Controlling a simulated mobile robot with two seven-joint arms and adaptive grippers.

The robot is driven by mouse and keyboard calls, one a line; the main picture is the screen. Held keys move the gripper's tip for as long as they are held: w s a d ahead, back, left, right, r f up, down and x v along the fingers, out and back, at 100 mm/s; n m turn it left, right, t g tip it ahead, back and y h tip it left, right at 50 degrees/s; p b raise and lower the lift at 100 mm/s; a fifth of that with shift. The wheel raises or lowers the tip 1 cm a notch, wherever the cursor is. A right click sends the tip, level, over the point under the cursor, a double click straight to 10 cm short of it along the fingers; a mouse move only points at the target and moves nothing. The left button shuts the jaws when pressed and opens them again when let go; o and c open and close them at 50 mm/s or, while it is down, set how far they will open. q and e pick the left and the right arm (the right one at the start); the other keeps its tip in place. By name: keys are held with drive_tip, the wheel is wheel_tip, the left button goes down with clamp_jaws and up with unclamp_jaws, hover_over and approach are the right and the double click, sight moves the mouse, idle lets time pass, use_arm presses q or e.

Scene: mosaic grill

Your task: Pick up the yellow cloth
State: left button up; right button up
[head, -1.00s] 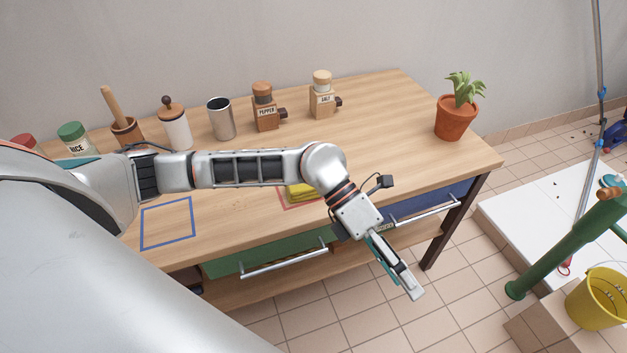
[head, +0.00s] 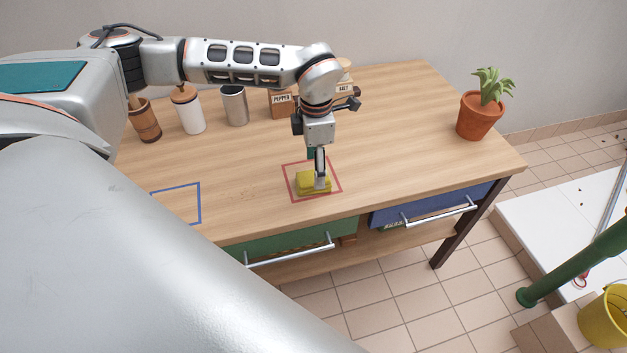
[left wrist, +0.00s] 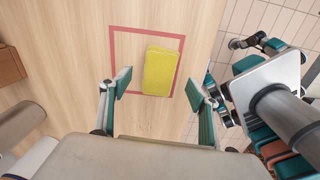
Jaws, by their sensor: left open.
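The yellow cloth (head: 308,183) is a folded block lying inside a red square outline (head: 333,178) on the wooden table. It also shows in the left wrist view (left wrist: 160,70), flat on the table within the red outline. My left gripper (head: 321,184) points down above the cloth in the head view and covers part of it. In the left wrist view its two fingers (left wrist: 160,90) are spread apart, with the cloth ahead between and beyond them. Nothing is held. Whether the fingertips touch the cloth cannot be told.
A blue square outline (head: 199,205) marks the table at left. A potted plant (head: 480,115) stands at the right. The table's middle right is clear.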

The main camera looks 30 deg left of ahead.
sight(313, 176)
use_arm(q)
drive_tip(key=f, duration=0.3)
drive_tip(key=shift+s+a+f, duration=0.25)
drive_tip(key=shift+a+f, duration=0.05)
drive_tip(key=shift+f, duration=0.05)
drive_tip(key=shift+w+f, duration=0.1)
drive_tip(key=shift+f, duration=0.25)
drive_tip(key=c, duration=1.1)
drive_tip(key=shift+r, duration=0.2)
wheel_tip(313, 176, up, 20)
drive_tip(key=p, duration=0.1)
drive_tip(key=shift+o, duration=0.2)
drive_tip(key=shift+f, duration=0.2)
